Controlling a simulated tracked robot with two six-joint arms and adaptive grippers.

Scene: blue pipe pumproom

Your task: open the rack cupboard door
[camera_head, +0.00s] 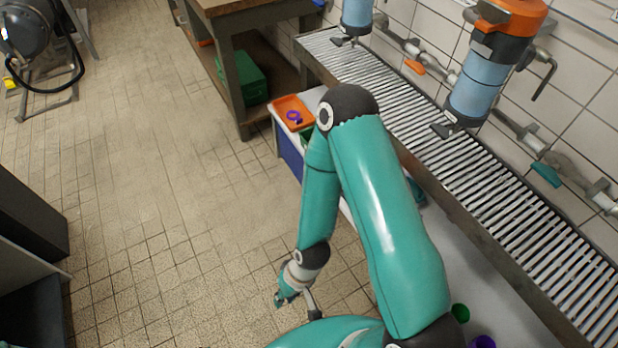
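My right arm comes up from the bottom right, bends at a dark elbow and reaches down. Its gripper (283,297) hangs low over the tiled floor at the lower middle, seen small and from above. I cannot tell whether its fingers are open or shut; nothing clearly shows in them. My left gripper is not in view. A dark cabinet-like unit (28,215) with a pale panel below it stands at the left edge, cut off by the picture. I cannot tell whether it is the rack cupboard. No door or handle can be made out. The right gripper is well apart from it.
A slatted grating (470,178) runs along the tiled wall on the right, with blue pipes (478,85) above it. A workbench (235,25) with a green box (245,78) stands at the top. An orange tray (293,112) lies behind my elbow. Floor (160,190) at centre-left is clear.

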